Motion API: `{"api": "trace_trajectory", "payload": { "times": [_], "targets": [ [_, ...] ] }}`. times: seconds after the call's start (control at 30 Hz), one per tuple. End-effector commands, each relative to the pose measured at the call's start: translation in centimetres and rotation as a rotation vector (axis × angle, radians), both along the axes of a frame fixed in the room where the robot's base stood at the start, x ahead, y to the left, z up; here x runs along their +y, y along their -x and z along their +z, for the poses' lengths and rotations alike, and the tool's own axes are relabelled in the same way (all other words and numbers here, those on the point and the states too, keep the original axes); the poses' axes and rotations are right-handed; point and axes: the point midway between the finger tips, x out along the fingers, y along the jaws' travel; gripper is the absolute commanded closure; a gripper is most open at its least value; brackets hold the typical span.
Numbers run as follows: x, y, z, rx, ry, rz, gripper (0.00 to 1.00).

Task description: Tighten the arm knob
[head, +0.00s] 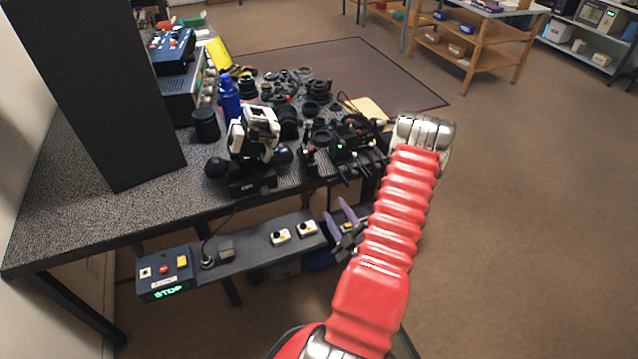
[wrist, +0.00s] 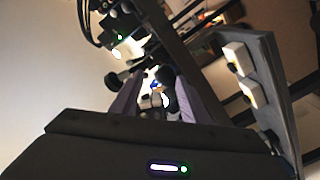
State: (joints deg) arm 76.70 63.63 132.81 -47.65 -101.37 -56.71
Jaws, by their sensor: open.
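My gripper (head: 336,210) has purple fingers and is open in the head view, just off the table's front edge and below a black device (head: 345,140) with a small green light. In the wrist view the two fingers of my gripper (wrist: 160,82) stand apart. Small dark rounded parts, one of them knob-like (wrist: 114,79), show near the fingertips, with a blue and white bit between the fingers. The black device (wrist: 125,25) shows at upper left there. I cannot tell for sure which part is the arm knob. I see no contact with the fingers.
The grey speckled table (head: 95,200) carries a white-and-black instrument (head: 255,135), a blue bottle (head: 229,97), and many dark lens parts. A lower shelf (head: 245,255) with switch boxes and a green-lit STOP box (head: 165,275) runs along its front. The floor to the right is free.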

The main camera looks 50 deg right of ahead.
Motion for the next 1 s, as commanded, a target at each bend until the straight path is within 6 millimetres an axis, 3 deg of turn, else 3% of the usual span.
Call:
{"api": "trace_trajectory", "payload": {
  "times": [0.47, 1.0],
  "targets": [
    [-0.8, -0.8, 0.0, 0.002, 0.000, -0.004, 0.58],
    [-4.7, -7.5, 0.1, 0.000, 0.002, -0.005, 0.58]
  ]
}}
